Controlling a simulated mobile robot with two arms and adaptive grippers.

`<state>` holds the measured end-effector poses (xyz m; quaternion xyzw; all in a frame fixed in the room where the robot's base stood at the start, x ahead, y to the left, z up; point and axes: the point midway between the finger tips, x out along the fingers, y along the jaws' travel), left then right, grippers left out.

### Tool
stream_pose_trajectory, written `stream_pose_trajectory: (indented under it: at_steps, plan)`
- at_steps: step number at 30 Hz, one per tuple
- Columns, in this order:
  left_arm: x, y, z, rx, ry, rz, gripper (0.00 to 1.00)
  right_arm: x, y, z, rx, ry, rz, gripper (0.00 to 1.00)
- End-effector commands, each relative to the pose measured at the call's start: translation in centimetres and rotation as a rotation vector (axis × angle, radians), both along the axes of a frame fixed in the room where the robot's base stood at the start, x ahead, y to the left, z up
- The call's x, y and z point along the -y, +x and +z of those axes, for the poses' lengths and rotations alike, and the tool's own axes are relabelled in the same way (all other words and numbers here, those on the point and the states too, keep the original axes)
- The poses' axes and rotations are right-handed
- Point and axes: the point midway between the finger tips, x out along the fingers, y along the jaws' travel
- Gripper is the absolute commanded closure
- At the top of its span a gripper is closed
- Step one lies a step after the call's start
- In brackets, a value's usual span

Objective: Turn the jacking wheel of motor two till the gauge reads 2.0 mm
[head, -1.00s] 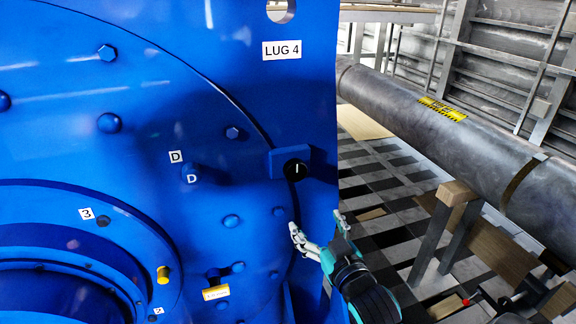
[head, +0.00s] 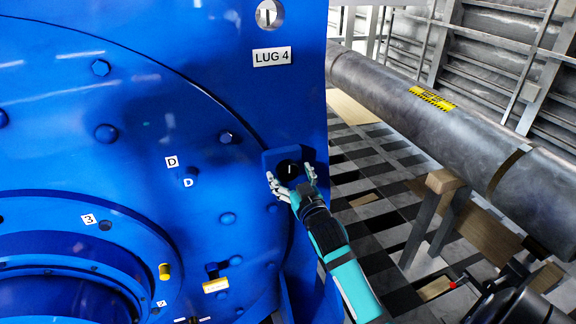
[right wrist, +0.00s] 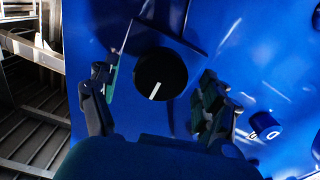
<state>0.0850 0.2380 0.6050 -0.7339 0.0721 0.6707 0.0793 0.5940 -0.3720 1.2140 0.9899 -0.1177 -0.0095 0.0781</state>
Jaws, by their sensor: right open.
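A black round knob (head: 288,168) with a white line sits on a blue block at the right edge of the big blue motor housing (head: 60,110). It fits the jacking wheel, but no label says so. In the right wrist view the knob (right wrist: 160,74) is plain, its white line pointing down and slightly left. My right gripper (head: 291,180) is open, with one finger on each side of the knob. In the wrist view its fingers (right wrist: 157,88) stand apart from the knob, with gaps on both sides. No gauge or motor number is visible. My left gripper is out of view.
A LUG 4 label (head: 272,57) is above the knob. Bolt heads and a yellow plug (head: 165,271) stud the housing. A large grey pipe (head: 450,130) on a wooden-topped stand (head: 440,184) lies to the right. Checkered floor (head: 375,190) lies between them.

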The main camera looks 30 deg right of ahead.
Motion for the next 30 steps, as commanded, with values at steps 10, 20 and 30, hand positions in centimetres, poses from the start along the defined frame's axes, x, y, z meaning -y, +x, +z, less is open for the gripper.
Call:
stream_pose_trajectory:
  at_steps: [10,20,30]
  plan:
    - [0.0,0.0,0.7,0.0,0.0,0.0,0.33,0.5,2.1,-0.1,0.0,0.0,0.001,0.2]
    - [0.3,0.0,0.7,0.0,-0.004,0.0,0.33,0.5,2.1,-0.1,0.0,0.0,0.001,0.38]
    - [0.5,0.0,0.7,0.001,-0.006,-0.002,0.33,0.5,2.1,-0.1,0.0,0.001,0.001,0.76]
